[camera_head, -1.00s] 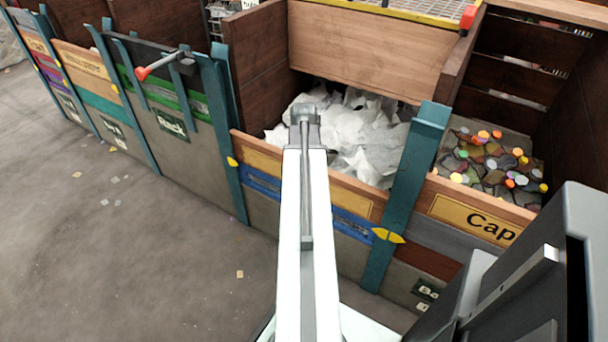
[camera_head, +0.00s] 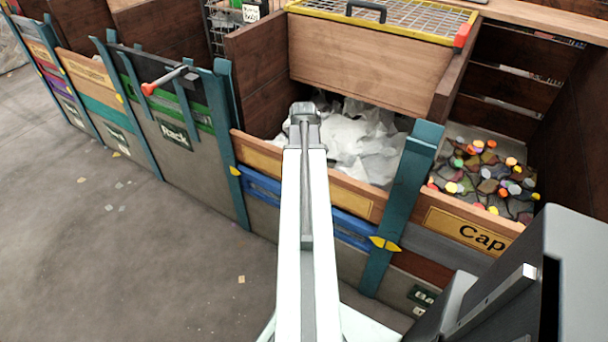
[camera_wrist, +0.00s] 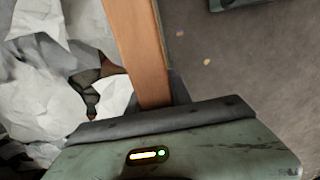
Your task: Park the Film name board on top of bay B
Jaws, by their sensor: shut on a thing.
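My gripper (camera_head: 305,114) is at the end of my pale arm, over the front of the bay with crumpled white sheets. In the wrist view, a wooden board (camera_wrist: 138,45) runs edge-up to my gripper (camera_wrist: 165,118), with white sheets on its left and floor on its right. I take this board (camera_head: 355,197) as the Film name board; my arm covers the middle of its front and no lettering shows. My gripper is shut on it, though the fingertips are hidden. A small dark sign (camera_head: 422,296) is at lower right; I cannot read which bay it names.
Teal posts (camera_head: 408,195) divide the bays. A yellow "Cap" board (camera_head: 470,230) fronts a bay of coloured caps (camera_head: 490,175) at right. A red-tipped lever (camera_head: 165,80) sticks out at left. A yellow-rimmed mesh lid (camera_head: 390,20) is behind. Floor at lower left is mostly clear.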

